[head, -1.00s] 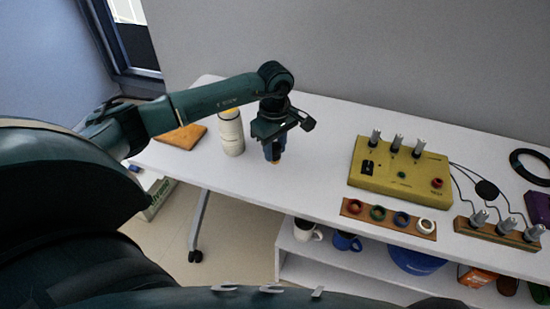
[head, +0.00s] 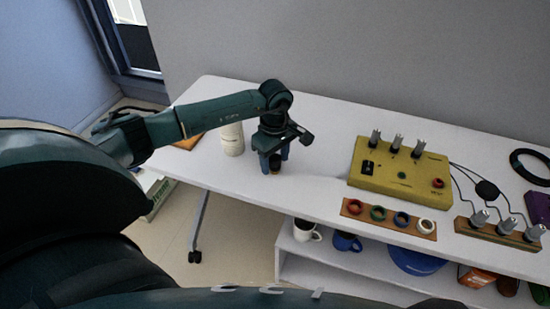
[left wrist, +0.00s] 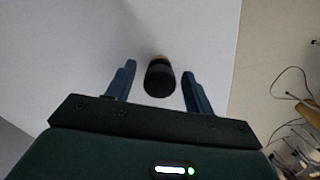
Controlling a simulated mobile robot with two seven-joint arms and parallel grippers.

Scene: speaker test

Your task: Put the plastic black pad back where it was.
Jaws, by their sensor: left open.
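My left gripper (head: 274,160) is low over the white table (head: 225,95), pointing down and open. In the left wrist view its two blue fingers (left wrist: 158,84) stand apart on either side of a small black cylindrical thing (left wrist: 159,80), with a gap on both sides. In the head view that dark thing (head: 275,163) is partly hidden by the fingers. A flat round black disc (head: 487,190) lies on the table among cables at the right. I cannot tell which of these is the black pad. My right gripper is not in view.
A white cylinder (head: 231,138) stands left of my gripper, by an orange-brown flat thing (head: 188,141). A yellow box (head: 397,172) with knobs and a strip of coloured rings (head: 389,218) are to the right. A black ring (head: 530,166) lies far right. The shelf below holds mugs.

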